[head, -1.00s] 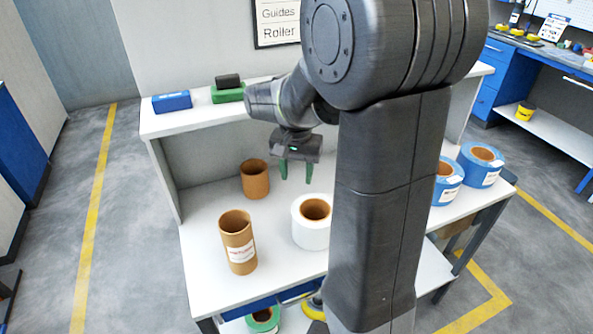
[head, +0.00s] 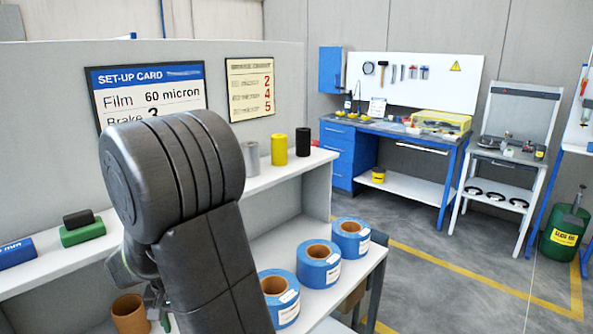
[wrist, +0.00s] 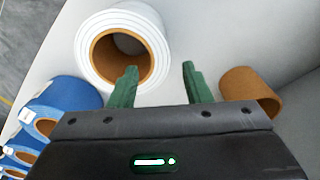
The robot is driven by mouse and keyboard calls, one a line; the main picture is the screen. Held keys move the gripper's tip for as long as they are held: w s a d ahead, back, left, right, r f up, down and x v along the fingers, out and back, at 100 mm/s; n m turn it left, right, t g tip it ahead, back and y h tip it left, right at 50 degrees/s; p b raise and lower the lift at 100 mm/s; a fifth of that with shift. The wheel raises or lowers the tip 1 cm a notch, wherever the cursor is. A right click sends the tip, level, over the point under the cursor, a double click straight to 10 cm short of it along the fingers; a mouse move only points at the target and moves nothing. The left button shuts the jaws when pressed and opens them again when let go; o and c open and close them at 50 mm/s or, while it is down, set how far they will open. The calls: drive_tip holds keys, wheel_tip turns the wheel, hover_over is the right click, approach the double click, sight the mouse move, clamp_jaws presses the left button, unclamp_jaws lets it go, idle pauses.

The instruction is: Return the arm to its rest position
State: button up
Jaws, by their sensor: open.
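My gripper (wrist: 160,84) shows in the wrist view with its two green fingers spread apart and nothing between them. It hangs above the white table surface. A white roll with a brown core (wrist: 122,50) lies below and beyond the left finger. A brown core (head: 130,315) shows at the bottom left beside the arm.
Blue rolls (head: 318,264) stand in a row on the table right of my arm. The shelf holds a green block (head: 82,229), a blue block (head: 14,252) and small cylinders (head: 279,150). A blue workbench (head: 395,130) stands behind.

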wheel_tip(320, 180, down, 4)
drive_tip(key=shift+f+p, duration=0.25)
drive_tip(key=shift+p, duration=0.05)
drive_tip(key=shift+w+r+b, duration=0.1)
drive_tip(key=shift+r+b, duration=0.2)
drive_tip(key=shift+r, duration=1.45)
drive_tip(key=shift+f, duration=0.1)
